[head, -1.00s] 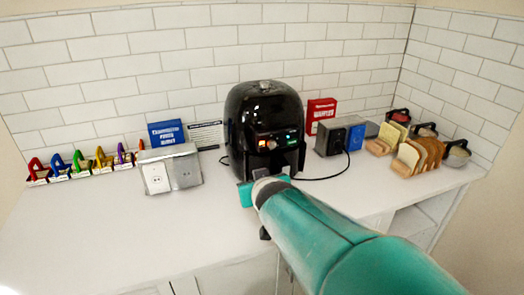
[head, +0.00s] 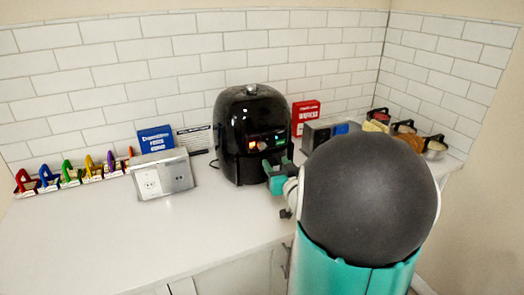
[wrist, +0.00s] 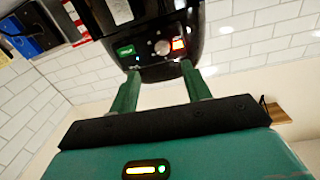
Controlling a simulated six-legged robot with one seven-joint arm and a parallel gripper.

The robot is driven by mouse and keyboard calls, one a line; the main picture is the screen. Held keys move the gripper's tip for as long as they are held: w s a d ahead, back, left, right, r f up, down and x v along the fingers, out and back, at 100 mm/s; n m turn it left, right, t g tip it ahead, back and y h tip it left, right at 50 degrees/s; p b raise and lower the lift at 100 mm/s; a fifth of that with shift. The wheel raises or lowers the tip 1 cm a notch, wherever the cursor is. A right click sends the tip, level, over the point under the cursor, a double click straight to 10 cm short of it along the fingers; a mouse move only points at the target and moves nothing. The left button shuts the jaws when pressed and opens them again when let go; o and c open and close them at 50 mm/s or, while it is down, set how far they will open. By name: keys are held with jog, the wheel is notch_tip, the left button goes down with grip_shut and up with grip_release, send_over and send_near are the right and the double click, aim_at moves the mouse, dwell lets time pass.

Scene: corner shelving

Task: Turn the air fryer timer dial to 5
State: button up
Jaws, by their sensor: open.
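The black air fryer (head: 250,110) stands upright on the white counter against the tiled wall. Its front panel has a lit red-orange display, a green label and a pale round timer dial (head: 261,146). In the wrist view the fryer appears inverted, with the dial (wrist: 162,47) between the red display and the green label. My gripper (head: 277,168) is in front of the fryer's lower right front. In the wrist view its two green fingers (wrist: 158,72) are spread, empty and pointing at the panel. The dial lies in line with the gap, apart from the fingertips. Its setting is too small to read.
A metal outlet box (head: 163,174) stands left of the fryer, with a blue box (head: 156,140) behind it. Colored letter stands line the far left. A red box (head: 306,116) stands to the right. My arm hides much of the right counter; the front left is clear.

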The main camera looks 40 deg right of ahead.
aim_at(263, 147)
jog(key=x, duration=0.9)
jog(key=shift+w+a, duration=0.2)
jog(key=c, duration=1)
